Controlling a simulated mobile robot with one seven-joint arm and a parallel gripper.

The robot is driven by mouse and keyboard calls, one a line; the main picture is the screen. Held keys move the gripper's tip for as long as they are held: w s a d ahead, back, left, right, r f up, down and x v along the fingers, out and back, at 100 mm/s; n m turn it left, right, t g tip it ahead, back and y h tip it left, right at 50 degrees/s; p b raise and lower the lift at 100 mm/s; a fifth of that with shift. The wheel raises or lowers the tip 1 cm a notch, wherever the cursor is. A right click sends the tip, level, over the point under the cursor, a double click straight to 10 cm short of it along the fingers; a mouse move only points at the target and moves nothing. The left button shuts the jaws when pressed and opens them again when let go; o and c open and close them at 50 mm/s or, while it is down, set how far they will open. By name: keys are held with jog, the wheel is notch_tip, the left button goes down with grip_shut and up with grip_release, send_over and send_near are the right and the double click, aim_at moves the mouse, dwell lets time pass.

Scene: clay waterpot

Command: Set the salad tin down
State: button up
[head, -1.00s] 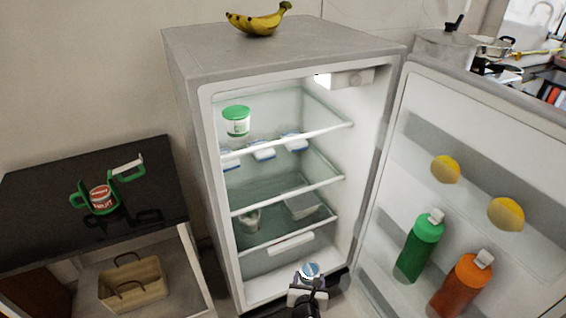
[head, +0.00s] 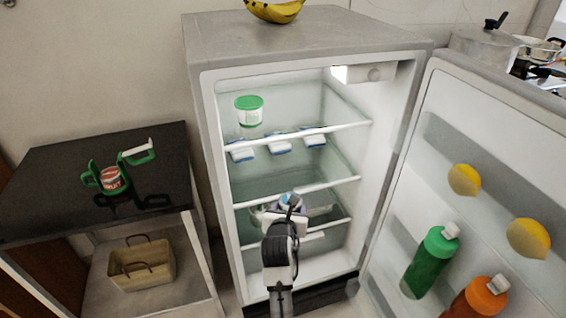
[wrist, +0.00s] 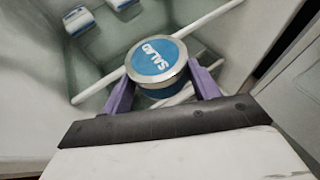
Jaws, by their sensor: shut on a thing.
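The salad tin is a short round can with a blue lid lettered "SALAD" and a metal rim; it fills the middle of the wrist view (wrist: 157,62). My gripper (wrist: 158,88) is shut on it, with a purple finger on each side. In the head view my gripper (head: 288,204) is in front of the open fridge's lower shelves, and only a bit of the tin's blue top (head: 290,199) shows. The tin appears held up near the shelf edges. Whether anything supports it from below is hidden.
The fridge (head: 300,45) stands open, its door (head: 480,130) swung right with bottles and lemons. A green-lidded tub (head: 249,111) stands on the top shelf and several blue-and-white packs (head: 279,145) sit below. A black-topped table (head: 60,165) is at left with a can in a green holder (head: 112,180).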

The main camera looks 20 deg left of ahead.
jog(key=p, duration=0.2)
send_over(271, 184)
jog(key=shift+w+r, duration=0.1)
jog(key=shift+r, duration=0.15)
jog(key=shift+f, duration=1.8)
jog(key=shift+f, duration=0.1)
jog(key=o, duration=1.2)
jog(key=v, duration=1.2)
jog(key=shift+d, duration=0.1)
